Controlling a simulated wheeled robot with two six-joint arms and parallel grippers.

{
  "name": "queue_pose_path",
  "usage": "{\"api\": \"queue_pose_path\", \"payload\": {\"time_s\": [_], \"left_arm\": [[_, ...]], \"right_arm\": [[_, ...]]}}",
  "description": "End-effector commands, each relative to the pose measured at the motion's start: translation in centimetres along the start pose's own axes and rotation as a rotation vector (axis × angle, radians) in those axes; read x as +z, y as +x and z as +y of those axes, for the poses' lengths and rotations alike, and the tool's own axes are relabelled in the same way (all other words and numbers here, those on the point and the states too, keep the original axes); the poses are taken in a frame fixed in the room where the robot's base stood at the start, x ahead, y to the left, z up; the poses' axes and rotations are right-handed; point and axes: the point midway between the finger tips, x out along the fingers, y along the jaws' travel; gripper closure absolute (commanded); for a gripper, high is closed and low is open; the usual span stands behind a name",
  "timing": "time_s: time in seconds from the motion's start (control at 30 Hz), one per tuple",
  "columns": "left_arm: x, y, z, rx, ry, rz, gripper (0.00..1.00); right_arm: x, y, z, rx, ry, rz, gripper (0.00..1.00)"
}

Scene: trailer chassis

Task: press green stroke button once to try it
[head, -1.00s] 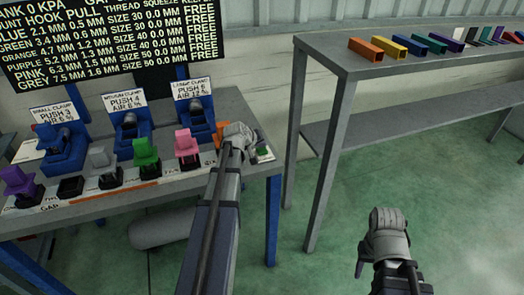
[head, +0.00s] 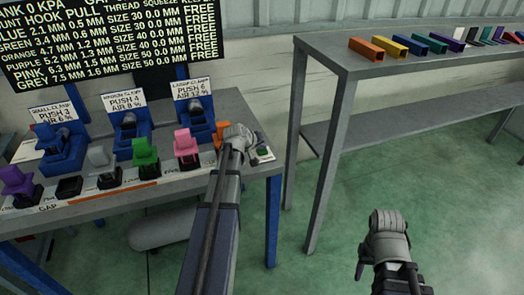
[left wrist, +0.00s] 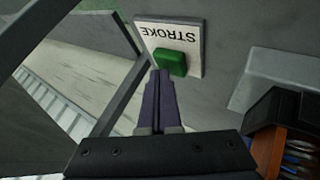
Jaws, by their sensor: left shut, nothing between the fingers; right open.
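The green stroke button (left wrist: 171,62) sits on a white plate marked STROKE (left wrist: 186,33) in the left wrist view. In the head view the button (head: 263,150) shows at the right end of the bench, just right of my left gripper (head: 238,137). In the left wrist view my left gripper (left wrist: 162,75) is shut and empty, its tips close in front of the button. I cannot tell whether they touch it. My right gripper (head: 383,225) is open and empty over the floor, far from the bench.
The bench (head: 110,207) holds three blue clamps (head: 130,135) and a row of coloured pieces, including a green one (head: 146,157) and a pink one (head: 187,146). A dark board with text (head: 110,35) stands behind. A grey table (head: 380,66) at the right holds coloured blocks. The floor between is clear.

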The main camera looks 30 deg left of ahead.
Motion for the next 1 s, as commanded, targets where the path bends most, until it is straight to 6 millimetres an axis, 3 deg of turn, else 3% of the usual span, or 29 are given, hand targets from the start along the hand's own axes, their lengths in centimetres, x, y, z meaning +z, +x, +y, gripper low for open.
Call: {"api": "queue_pose_path", "payload": {"time_s": [0.7,1.0], "left_arm": [[0.3,0.4,-0.3,0.000,0.000,-0.001,1.00],[-0.3,-0.5,0.3,0.000,0.000,-0.002,1.00]], "right_arm": [[0.0,0.5,-0.1,0.000,0.000,0.000,0.50],[0.0,-0.7,0.1,0.000,0.000,0.000,0.50]]}}
